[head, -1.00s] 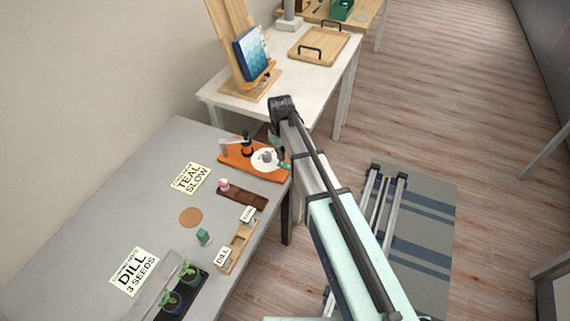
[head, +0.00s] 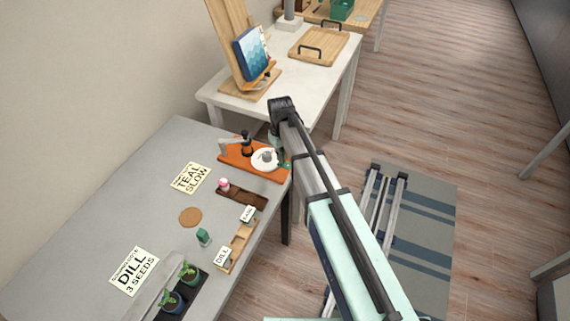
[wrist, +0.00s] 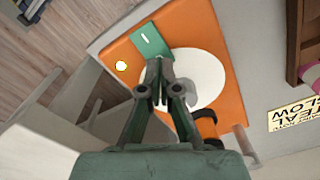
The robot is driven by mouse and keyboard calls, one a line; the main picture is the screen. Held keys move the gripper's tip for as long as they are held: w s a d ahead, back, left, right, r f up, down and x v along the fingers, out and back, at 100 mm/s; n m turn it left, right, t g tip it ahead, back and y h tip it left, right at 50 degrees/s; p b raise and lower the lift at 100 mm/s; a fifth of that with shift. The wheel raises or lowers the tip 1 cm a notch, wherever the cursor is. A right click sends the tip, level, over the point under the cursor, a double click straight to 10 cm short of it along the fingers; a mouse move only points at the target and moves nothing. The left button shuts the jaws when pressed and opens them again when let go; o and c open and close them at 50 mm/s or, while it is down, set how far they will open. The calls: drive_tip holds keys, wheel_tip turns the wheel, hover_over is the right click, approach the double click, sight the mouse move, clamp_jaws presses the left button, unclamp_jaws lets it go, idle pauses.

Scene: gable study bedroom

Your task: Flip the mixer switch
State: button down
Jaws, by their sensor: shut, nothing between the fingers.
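The mixer has an orange base (head: 240,160) at the far end of the grey desk, with a white round plate. In the wrist view the orange base (wrist: 118,47) carries the white plate (wrist: 212,68), a teal switch plate (wrist: 149,38) with a white line, and a small glowing yellow-white lamp (wrist: 121,66). My gripper (wrist: 160,66) is shut and empty. Its fingertips appear just below the teal plate, overlapping the white plate's edge; I cannot tell whether they touch. In the head view my arm mostly hides the gripper.
The desk also holds a "TEAL SLOW" card (head: 190,178), a brown tray (head: 250,199), a cork disc (head: 190,217), a teal bottle (head: 203,237), and potted seedlings (head: 171,302). A white table (head: 225,98) with an easel stands behind. The floor on the right is mostly open.

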drive_tip(key=shift+f+b, duration=0.35)
drive_tip(key=shift+f, duration=0.5)
idle(0.4)
drive_tip(key=shift+r+p, duration=2)
drive_tip(key=shift+r, duration=1.5)
drive_tip(key=s+d+f+m, duration=0.4)
drive_tip(key=s+d+f, duration=0.2)
drive_tip(key=s+d, duration=0.5)
drive_tip(key=s+d+f+m, duration=0.4)
drive_tip(key=s+d+f, duration=0.2)
drive_tip(key=s+d, duration=0.45)
drive_tip(key=s+f+g+b, duration=0.1)
drive_tip(key=s+f+g, duration=0.2)
drive_tip(key=s+f, duration=0.7)
drive_tip(key=s+a+f+g+b, duration=0.1)
drive_tip(key=s+f+g, duration=0.2)
drive_tip(key=s+f, duration=0.7)
drive_tip(key=s, duration=0.8)
drive_tip(key=shift+s+f+n+g+b, duration=0.15)
drive_tip(key=shift+f+n+g+b, duration=0.15)
drive_tip(key=shift+g, duration=0.1)
